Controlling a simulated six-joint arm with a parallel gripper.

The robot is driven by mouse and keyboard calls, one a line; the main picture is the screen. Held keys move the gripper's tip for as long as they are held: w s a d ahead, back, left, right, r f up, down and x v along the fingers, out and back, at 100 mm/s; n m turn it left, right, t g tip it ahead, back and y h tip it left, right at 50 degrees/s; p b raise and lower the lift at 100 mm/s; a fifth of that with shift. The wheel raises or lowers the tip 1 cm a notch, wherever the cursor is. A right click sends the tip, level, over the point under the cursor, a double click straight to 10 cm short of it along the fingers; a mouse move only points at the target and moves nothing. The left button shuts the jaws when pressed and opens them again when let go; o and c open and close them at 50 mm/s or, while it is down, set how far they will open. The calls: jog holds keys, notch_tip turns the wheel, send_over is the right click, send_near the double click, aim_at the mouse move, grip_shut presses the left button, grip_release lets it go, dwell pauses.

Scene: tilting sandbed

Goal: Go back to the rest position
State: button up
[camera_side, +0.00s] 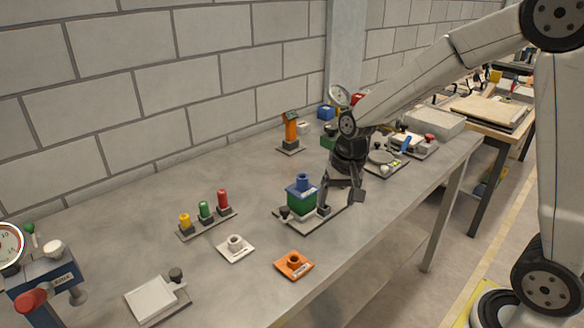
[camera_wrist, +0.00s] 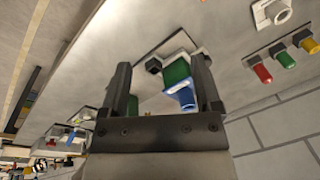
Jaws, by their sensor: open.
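My gripper (camera_side: 343,188) hangs over the grey table, close to the right side of a green block with a blue top. In the wrist view my gripper (camera_wrist: 162,92) shows two dark fingers spread apart. The blue top piece (camera_wrist: 182,96) and the green block (camera_wrist: 176,74) show between the fingers, nearer the right one. In the side view the green block (camera_side: 302,202) stands upright on a grey base plate (camera_side: 292,227), with the blue piece (camera_side: 302,183) on it. I cannot tell whether a finger touches the block.
A white plate (camera_side: 236,254) and an orange plate (camera_side: 294,271) lie in front. A rack with yellow, green and red pegs (camera_side: 205,225) stands left. An orange post (camera_side: 291,132) stands behind. A blue device with a gauge (camera_side: 45,272) is at far left.

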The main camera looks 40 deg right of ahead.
jog(key=s+a+f+n+t, duration=0.1)
jog(key=s+a+f+n, duration=0.1)
jog(key=s+n, duration=0.4)
jog(key=s+f, duration=0.1)
jog(key=s, duration=0.3)
jog(key=shift+s+f+n+h, duration=0.2)
jog(key=shift+s+n+h, duration=0.1)
jog(key=shift+h, duration=0.1)
jog(key=shift+a, duration=0.1)
